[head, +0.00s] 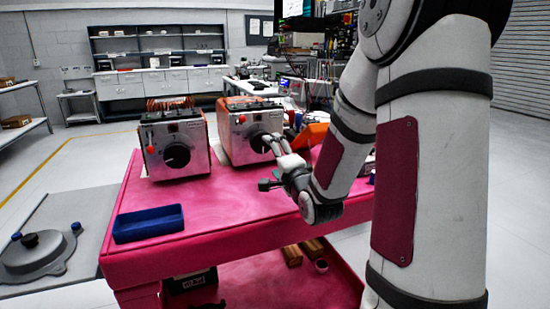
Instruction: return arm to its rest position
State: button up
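My arm reaches in from the right over the pink table (215,205). My gripper (272,141) is in front of the right-hand metal box (241,148), with its fingertips close to the dark round knob on the box's front. I cannot tell whether the fingers touch the knob, or whether they are open or shut. The gripper hides part of that knob and box front.
A second metal box (176,145) with a black dial and red button stands on the table's left. A blue tray (148,224) lies at the front left. An orange object (310,136) is behind my arm. The table's front middle is clear.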

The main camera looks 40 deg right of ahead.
jog(key=shift+a, duration=0.1)
dwell(0.3)
